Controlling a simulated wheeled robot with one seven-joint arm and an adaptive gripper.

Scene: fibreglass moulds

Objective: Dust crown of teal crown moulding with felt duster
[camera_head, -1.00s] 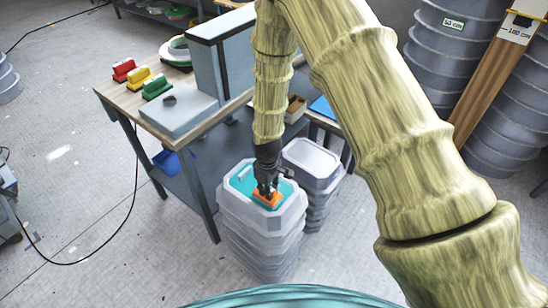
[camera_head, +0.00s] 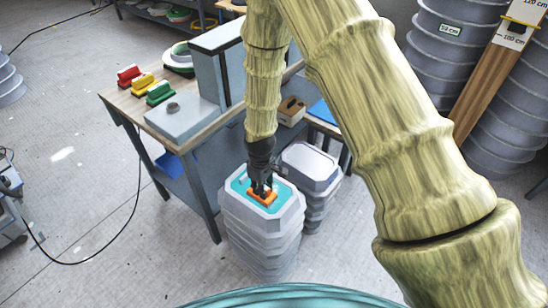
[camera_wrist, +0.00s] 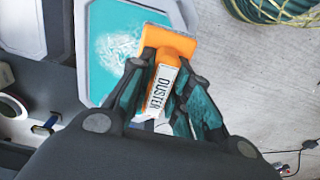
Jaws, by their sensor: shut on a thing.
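The teal crown (camera_head: 239,187) tops a stack of grey eight-sided moulds (camera_head: 262,235) standing on the floor. My gripper (camera_head: 261,189) is shut on the orange felt duster (camera_head: 264,199) and holds it low over the teal top, near its front middle. In the wrist view the duster (camera_wrist: 172,40) has a white label reading DUSTER between my fingers. Its felt underside is hidden, so I cannot tell whether it touches. A whitish dusty patch (camera_wrist: 118,48) lies on the teal surface, left of the duster.
A second, lower grey stack (camera_head: 310,163) stands close on the right. The workbench (camera_head: 134,106) behind carries red, yellow and green blocks and a grey mould. Tall grey stacks (camera_head: 440,75) and a wooden measuring board (camera_head: 490,70) stand at right. The floor at left is mostly clear.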

